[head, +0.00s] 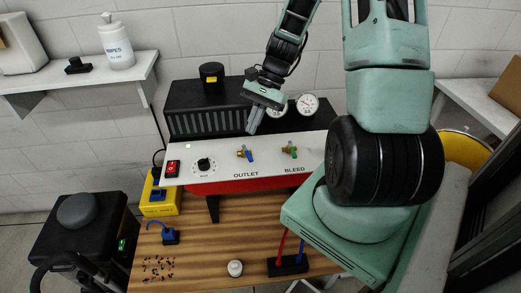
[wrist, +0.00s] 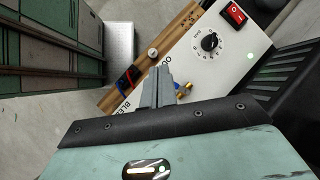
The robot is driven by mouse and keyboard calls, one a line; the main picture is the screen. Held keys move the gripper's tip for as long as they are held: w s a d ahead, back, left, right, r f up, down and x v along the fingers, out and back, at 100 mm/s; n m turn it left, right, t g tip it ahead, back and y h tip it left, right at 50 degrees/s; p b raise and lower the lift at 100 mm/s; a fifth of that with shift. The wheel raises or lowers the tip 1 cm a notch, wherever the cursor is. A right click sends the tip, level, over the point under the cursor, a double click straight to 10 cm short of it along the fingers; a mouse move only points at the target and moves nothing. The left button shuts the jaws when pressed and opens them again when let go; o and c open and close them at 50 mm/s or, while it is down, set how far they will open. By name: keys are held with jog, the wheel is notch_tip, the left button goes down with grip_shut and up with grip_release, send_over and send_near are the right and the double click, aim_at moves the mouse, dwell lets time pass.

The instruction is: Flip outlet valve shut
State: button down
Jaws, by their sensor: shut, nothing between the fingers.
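The outlet valve (head: 245,154), a small brass fitting with a blue handle, sits on the white panel (head: 222,164) above the OUTLET label. My gripper (head: 252,130) is shut and empty, its fingers pointing down just behind the valve in the head view. In the wrist view the shut fingertips (wrist: 158,76) lie over the panel. The brass and blue valve (wrist: 183,91) shows just right of them, partly hidden by the gripper. I cannot tell whether they touch. The bleed valve (head: 290,151), with a green handle, stands to the right of the outlet valve.
The panel carries a red switch (head: 172,168) and a black knob (head: 204,163). Two round gauges, one of them clear (head: 308,104), stand behind the bleed valve. A ribbed black housing (head: 207,121) fills the space behind. The wooden bench (head: 205,255) is in front.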

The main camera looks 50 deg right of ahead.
jog(key=s+d+f+m+t, duration=0.1)
jog(key=d+m, duration=0.1)
jog(key=d, duration=0.2)
jog(key=s+d+f+m+t, duration=0.1)
jog(key=s+d+f+m, duration=0.1)
jog(key=d+m, duration=0.1)
jog(key=s+d+f+m+t+y, duration=0.1)
jog(key=d+m, duration=0.1)
jog(key=d, duration=0.3)
jog(key=shift+s+d+f+m+t, duration=0.2)
jog(key=shift+s+f+m+t, duration=0.1)
jog(key=shift+f+m+t, duration=0.1)
jog(key=shift+s+d+f, duration=0.1)
jog(key=shift+d+f, duration=0.05)
jog(key=p, duration=0.2)
send_near(257, 166)
jog(key=shift+w+a+f, duration=0.45)
jog(key=shift+w+f, duration=0.1)
jog(key=shift+w, duration=0.05)
jog(key=shift+w+a+p, duration=0.3)
jog(key=shift+a+p, duration=0.05)
jog(key=shift+a, duration=0.2)
jog(key=shift+w+a+p, duration=0.3)
jog(key=shift+a+p, duration=0.05)
jog(key=shift+a, duration=0.2)
jog(key=shift+w+a+f, duration=0.2)
jog(key=shift+w+a, duration=0.15)
jog(key=shift+a, duration=0.35)
jog(key=shift+a, duration=0.9)
